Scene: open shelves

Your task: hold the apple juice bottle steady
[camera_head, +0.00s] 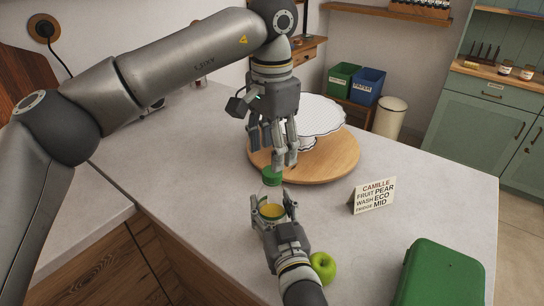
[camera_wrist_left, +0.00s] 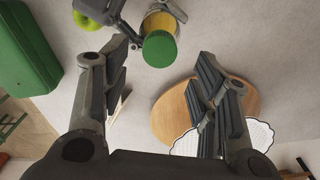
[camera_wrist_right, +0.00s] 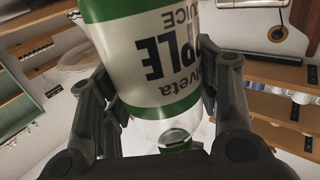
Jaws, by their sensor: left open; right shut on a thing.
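My left gripper (camera_head: 279,160) is open and points down just above the cap. In the left wrist view the green cap (camera_wrist_left: 159,48) lies between the spread fingers, nearer the left one.
A round wooden board (camera_head: 335,165) with a white scalloped stand (camera_head: 318,112) is behind the bottle. A green apple (camera_head: 323,267) lies beside my right wrist. A sign card (camera_head: 373,196) and a green box (camera_head: 440,275) are at right.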

